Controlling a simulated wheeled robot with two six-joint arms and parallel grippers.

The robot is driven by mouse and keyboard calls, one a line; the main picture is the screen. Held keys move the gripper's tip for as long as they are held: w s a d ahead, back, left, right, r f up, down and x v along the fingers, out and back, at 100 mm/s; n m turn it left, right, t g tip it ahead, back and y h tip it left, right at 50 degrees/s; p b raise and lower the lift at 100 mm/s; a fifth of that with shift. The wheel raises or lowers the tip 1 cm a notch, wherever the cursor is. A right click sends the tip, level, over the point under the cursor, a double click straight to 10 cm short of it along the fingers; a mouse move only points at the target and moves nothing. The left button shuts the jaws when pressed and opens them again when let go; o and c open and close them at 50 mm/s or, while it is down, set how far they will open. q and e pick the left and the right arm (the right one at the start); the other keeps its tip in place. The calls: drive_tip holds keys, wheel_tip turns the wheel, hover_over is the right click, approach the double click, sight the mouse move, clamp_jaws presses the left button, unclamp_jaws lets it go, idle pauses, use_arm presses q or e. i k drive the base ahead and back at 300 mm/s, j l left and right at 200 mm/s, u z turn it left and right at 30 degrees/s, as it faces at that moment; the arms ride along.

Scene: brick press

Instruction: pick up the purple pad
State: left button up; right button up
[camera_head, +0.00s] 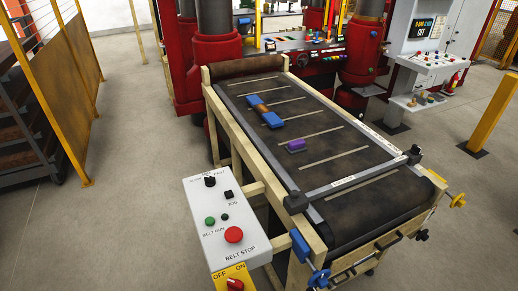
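The purple pad (296,145) is a small block lying on the dark conveyor belt (330,170), right of the belt's left rail and near the middle of its length. Neither of my grippers shows in the head view. Nothing covers the pad.
A blue piece with a brown middle (262,109) lies farther up the belt. A control box (226,222) with a red stop button stands at the belt's near left. The red press (210,60) stands behind. A yellow post (494,117) is at right. The left floor is open.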

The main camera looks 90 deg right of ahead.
sight(297, 147)
drive_tip(key=i+l+z, duration=0.2)
drive_tip(key=i+z, duration=0.25)
drive_tip(key=i+l+z, duration=0.1)
drive_tip(key=i+z, duration=0.3)
drive_tip(key=i+j+z, duration=0.1)
drive_tip(key=i+z, duration=0.35)
drive_tip(key=i+j+z, duration=0.4)
drive_tip(key=i+l+z, duration=0.15)
drive_tip(key=i+z, duration=0.15)
drive_tip(key=z, duration=0.15)
drive_tip(key=i+l+z, duration=0.1)
drive_tip(key=i+z, duration=0.2)
drive_tip(key=z, duration=0.2)
drive_tip(key=i+z, duration=0.25)
drive_tip(key=z, duration=0.2)
drive_tip(key=i+j+z, duration=0.25)
drive_tip(key=z, duration=0.25)
drive_tip(key=i+z, duration=0.35)
drive_tip(key=i, duration=0.2)
drive_tip(key=u, duration=0.25)
